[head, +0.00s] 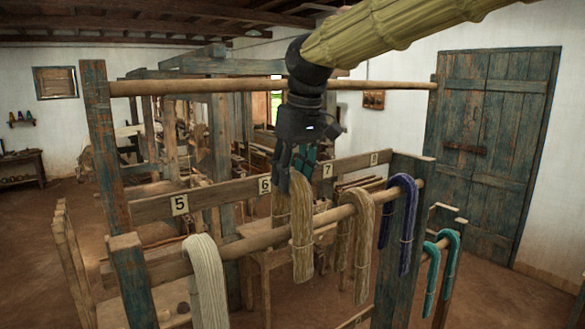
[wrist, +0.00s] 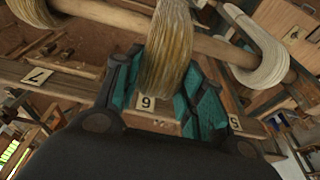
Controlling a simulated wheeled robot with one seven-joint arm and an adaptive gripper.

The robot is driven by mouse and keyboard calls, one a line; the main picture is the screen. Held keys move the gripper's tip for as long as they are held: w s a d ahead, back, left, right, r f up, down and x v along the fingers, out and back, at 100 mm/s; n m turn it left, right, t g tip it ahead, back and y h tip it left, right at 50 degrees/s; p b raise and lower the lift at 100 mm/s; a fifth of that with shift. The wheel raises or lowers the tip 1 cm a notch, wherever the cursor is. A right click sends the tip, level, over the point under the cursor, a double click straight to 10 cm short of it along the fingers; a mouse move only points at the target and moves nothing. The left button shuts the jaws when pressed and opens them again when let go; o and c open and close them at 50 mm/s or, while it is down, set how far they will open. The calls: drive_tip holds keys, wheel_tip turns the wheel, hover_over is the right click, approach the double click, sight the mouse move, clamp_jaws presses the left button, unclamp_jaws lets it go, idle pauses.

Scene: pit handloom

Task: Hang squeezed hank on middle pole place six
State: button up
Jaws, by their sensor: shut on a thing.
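The straw-coloured hank (head: 302,240) hangs from my gripper (head: 296,165) at the middle pole (head: 335,214), by the number 6 plate (head: 264,185). One strand hangs in front of the pole and another shows behind it, so it appears to straddle the pole. My gripper is shut on its upper part, just above the pole. In the wrist view the hank (wrist: 167,55) runs between the teal fingers (wrist: 160,100) and crosses the pole (wrist: 105,13). The 6 plate (wrist: 147,103) shows beyond it. Whether the hank's weight rests on the pole cannot be told.
On the same pole, a cream hank (head: 205,280) hangs to the left, a tan hank (head: 362,245) and a dark blue hank (head: 402,205) to the right. Teal hanks (head: 447,260) hang lower right. An upper pole (head: 190,87) crosses behind my wrist. Posts (head: 105,140) bound the rack.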

drive_tip(key=shift+s+d+f+b+x, duration=0.2)
drive_tip(key=shift+b+x, duration=0.3)
drive_tip(key=shift+x, duration=0.7)
drive_tip(key=shift+s+d+r+b+x, duration=0.2)
drive_tip(key=shift+b+x, duration=0.25)
drive_tip(key=shift+x, duration=0.75)
drive_tip(key=shift+s+d+f+b+x, duration=0.1)
drive_tip(key=shift+s+f+b+x, duration=0.3)
drive_tip(key=shift+x, duration=0.8)
drive_tip(key=shift+w+r, duration=0.1)
drive_tip(key=shift+r, duration=0.05)
drive_tip(key=o, duration=1)
drive_tip(key=shift+o, duration=0.2)
drive_tip(key=o, duration=0.4)
drive_tip(key=shift+r, duration=0.1)
